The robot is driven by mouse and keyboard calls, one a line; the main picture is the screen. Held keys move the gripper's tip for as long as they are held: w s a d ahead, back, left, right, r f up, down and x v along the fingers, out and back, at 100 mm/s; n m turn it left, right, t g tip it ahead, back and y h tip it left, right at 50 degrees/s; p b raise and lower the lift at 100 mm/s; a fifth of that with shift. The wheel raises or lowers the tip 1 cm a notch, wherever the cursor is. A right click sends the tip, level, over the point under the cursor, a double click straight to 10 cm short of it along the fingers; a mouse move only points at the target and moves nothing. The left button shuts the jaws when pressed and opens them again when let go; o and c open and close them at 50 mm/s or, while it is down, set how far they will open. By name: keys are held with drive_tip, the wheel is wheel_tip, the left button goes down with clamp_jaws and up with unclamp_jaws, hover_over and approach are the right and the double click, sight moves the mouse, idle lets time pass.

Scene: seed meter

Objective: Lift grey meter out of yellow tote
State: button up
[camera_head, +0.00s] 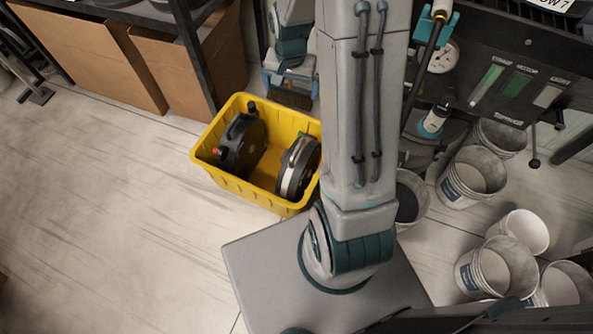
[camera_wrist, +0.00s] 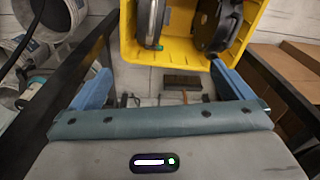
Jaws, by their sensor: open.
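The yellow tote (camera_head: 235,188) stands on the floor left of my arm in the head view; its wall (camera_wrist: 180,52) fills the top of the wrist view. Inside, the grey meter (camera_head: 299,168), a disc with a pale rim, stands on edge at the right, partly hidden by my arm. It is at upper left in the wrist view (camera_wrist: 151,22). A black meter (camera_head: 240,145) with a red knob stands left of it. My gripper (camera_head: 290,82) is open and empty beyond the tote's far edge. Its blue fingers (camera_wrist: 160,74) are apart, touching neither meter.
Several buckets (camera_head: 472,175) crowd the floor at right, below a dark machine panel (camera_head: 515,80). Cardboard boxes (camera_head: 95,55) stand under a rack at upper left. A dark block (camera_wrist: 182,82) lies beyond my fingers. Floor at left is clear.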

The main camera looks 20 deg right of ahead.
sight(299, 145)
drive_tip(key=d+f+m+b, duration=0.1)
drive_tip(key=f+b, duration=0.2)
drive_tip(key=f, duration=0.7)
drive_tip(key=w+d+f+m+b, duration=0.1)
drive_tip(key=f+b, duration=0.3)
drive_tip(key=f, duration=0.6)
drive_tip(key=w+d+f+g+b, duration=0.1)
drive_tip(key=f+b, duration=0.2)
drive_tip(key=f, duration=0.7)
drive_tip(key=shift+f+m+b, duration=0.1)
drive_tip(key=shift+m+b, duration=0.25)
drive_tip(key=shift+m, duration=0.05)
drive_tip(key=shift+d+f+b, duration=0.15)
drive_tip(key=shift+f+b, duration=0.5)
drive_tip(key=shift+f, duration=0.8)
drive_tip(key=shift+d+f+b, duration=0.15)
drive_tip(key=shift+f+b, duration=0.5)
drive_tip(key=shift+f, duration=0.8)
drive_tip(key=c, duration=2.1)
drive_tip(key=shift+w+r, duration=0.1)
drive_tip(key=shift+r, duration=0.1)
